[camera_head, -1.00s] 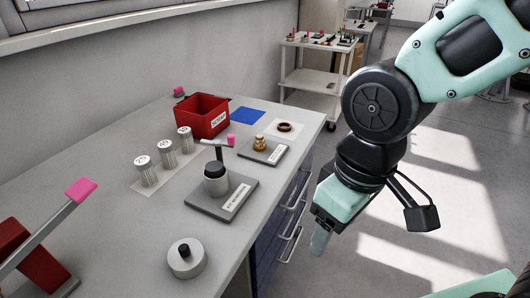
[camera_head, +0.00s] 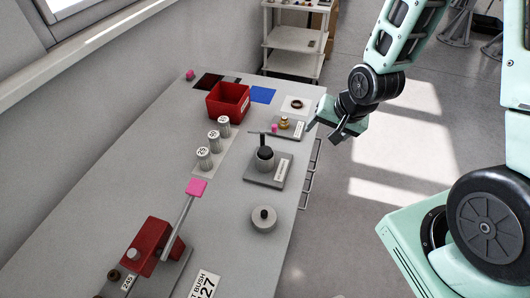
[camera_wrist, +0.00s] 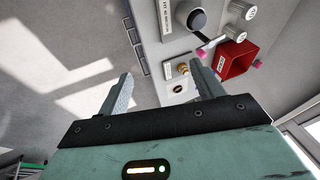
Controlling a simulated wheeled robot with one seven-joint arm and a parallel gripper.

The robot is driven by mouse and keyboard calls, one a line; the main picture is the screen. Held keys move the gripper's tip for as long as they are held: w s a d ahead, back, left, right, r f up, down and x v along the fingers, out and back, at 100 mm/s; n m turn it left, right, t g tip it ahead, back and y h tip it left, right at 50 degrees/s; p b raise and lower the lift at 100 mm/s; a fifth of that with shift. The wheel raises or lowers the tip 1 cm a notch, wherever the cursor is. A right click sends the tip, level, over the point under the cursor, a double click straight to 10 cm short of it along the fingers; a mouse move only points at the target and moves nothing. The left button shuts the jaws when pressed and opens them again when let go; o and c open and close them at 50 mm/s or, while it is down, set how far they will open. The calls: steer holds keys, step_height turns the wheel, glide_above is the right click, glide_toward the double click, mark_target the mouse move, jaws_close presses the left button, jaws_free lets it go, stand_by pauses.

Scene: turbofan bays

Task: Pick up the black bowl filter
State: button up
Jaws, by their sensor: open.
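A black round piece (camera_head: 265,153) sits in the top of a light grey cup on a dark grey labelled plate (camera_head: 252,176), right of the bench's middle. It looks like the black bowl filter, though I cannot confirm this. In the wrist view, a dark dome (camera_wrist: 197,20) in the grey cup shows near the top edge. My gripper (camera_head: 326,131) is open and empty, over the bench's right edge and apart from the cup. Its two fingers (camera_wrist: 160,82) are spread wide in the wrist view, with nothing between them.
Three ribbed silver cylinders (camera_head: 213,141) stand left of the cup, and a red bin (camera_head: 227,100) behind. A brass fitting (camera_head: 284,123) stands on another plate. A round grey part (camera_head: 263,218) is in front. A red lever fixture (camera_head: 150,245) is front left.

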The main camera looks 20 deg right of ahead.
steer(key=a+f+m+t+y, duration=0.2)
steer(key=a+f+m, duration=0.2)
steer(key=f+m, duration=0.3)
steer(key=m+t+h, duration=0.1)
steer(key=m+t, duration=0.5)
steer(key=m, duration=1.4)
glide_toward(266, 152)
steer(key=b+x, duration=0.8)
steer(key=b, duration=0.3)
steer(key=shift+w+r, duration=0.1)
steer(key=shift+w, duration=0.2)
steer(key=c, duration=1.2)
